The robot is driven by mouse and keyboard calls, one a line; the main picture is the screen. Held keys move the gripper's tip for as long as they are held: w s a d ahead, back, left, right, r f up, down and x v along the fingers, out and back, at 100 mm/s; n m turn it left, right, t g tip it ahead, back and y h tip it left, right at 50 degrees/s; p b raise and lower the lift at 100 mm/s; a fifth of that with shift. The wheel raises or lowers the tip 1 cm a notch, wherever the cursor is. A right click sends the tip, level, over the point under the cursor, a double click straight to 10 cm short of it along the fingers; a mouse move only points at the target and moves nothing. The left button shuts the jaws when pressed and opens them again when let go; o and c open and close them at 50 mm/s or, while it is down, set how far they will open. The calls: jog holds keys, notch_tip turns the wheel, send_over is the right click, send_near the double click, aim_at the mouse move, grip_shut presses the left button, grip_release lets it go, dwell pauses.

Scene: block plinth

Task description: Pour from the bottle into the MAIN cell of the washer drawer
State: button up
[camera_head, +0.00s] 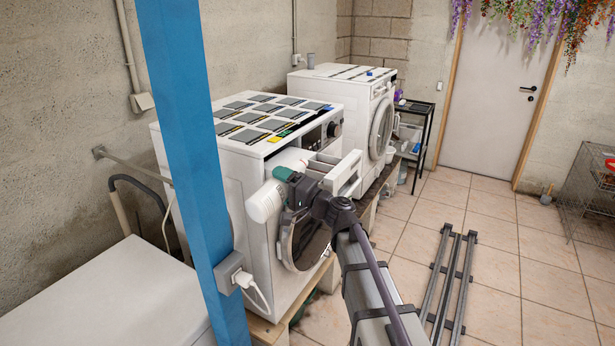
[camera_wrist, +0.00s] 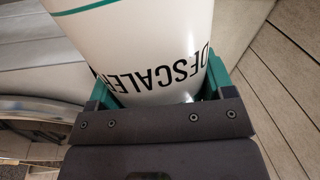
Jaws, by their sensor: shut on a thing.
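My gripper (camera_head: 283,177) is shut on a white bottle (camera_head: 263,203), with its teal fingers on either side of the bottle body. In the wrist view the bottle (camera_wrist: 140,45) reads "DESCALER", upside down in the picture, and has a teal band. The bottle is tilted, not upright. The washer drawer (camera_head: 347,172) is pulled out of the front washing machine (camera_head: 245,165), just right of the bottle's upper part. Dividers show in the drawer, but I cannot tell which cell is MAIN. The bottle's mouth is not clearly seen, nor any liquid.
Several dark panels lie on the front machine's top. A second washing machine (camera_head: 345,95) stands behind, beside a black shelf (camera_head: 412,135). A blue post (camera_head: 190,150) crosses the left side. Metal rails (camera_head: 455,275) lie on the tiled floor at right, which is otherwise mostly clear.

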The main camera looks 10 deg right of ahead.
jog(key=shift+w+d+r+m+p, duration=0.1)
jog(key=shift+w+r+m+p, duration=0.05)
jog(key=shift+r+m+p, duration=1)
dwell(2.9)
